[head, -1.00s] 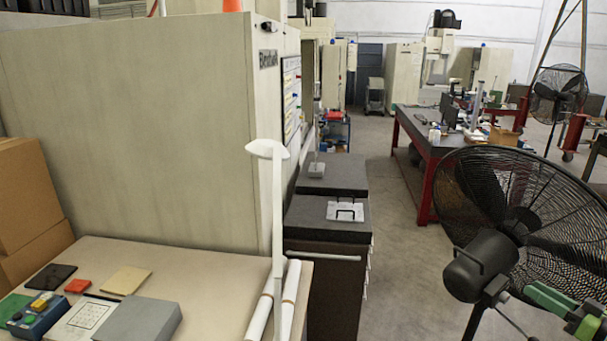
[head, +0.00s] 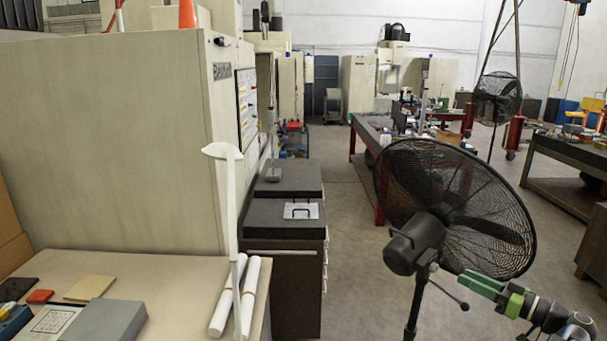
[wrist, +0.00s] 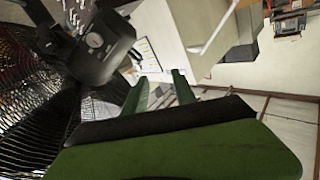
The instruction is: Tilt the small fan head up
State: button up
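A black pedestal fan with a round wire cage (head: 475,190) stands at the right in the head view. Its motor housing (head: 415,245) faces me, on a thin stand with a small side lever (head: 455,297). In the wrist view the motor housing (wrist: 103,52) is at the upper left and the cage (wrist: 30,95) at the left edge. My green gripper (head: 475,284) is just right of the stand, near the cage's lower rim; I cannot tell whether it touches. In the wrist view its two fingers (wrist: 160,85) are apart, with nothing seen held between them.
A second black fan (head: 495,97) stands far back. A tan table (head: 165,270) with white rolls (head: 236,300) and a grey box is at the left. Dark cabinets (head: 280,255) stand beside it. A workbench (head: 575,155) is at the right. Floor between is clear.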

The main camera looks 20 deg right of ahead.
jog(key=w+a+f+n+g+y+b, duration=0.2)
jog(key=w+a+y, duration=0.1)
jog(key=w+a, duration=0.5)
jog(key=w+a+f+n+g+y+b, duration=0.1)
jog(key=w+a+f+n+g+y, duration=0.15)
jog(key=w+a, duration=0.55)
jog(key=w+a+f+n+g+b, duration=0.1)
jog(key=w+a+f+g+b, duration=0.3)
jog(key=a, duration=0.7)
jog(key=a+f+n+g+p, duration=0.15)
jog(key=a+f, duration=0.35)
jog(key=a, duration=0.6)
jog(key=s+a+f+g+h+b, duration=0.2)
jog(key=a+f+g, duration=0.1)
jog(key=a+f, duration=0.6)
jog(key=s+a+f+g+h+b, duration=0.2)
jog(key=a+f+g+h, duration=0.15)
jog(key=a+f, duration=0.55)
jog(key=s+d+f+m+h, duration=0.2)
jog(key=d+m+h, duration=0.4)
jog(key=d+m, duration=0.1)
jog(key=shift+f+m+b, duration=0.25)
jog(key=shift+m+b, duration=0.05)
jog(key=shift+m, duration=0.5)
jog(key=shift+d+g, duration=0.1)
jog(key=shift+g, duration=0.15)
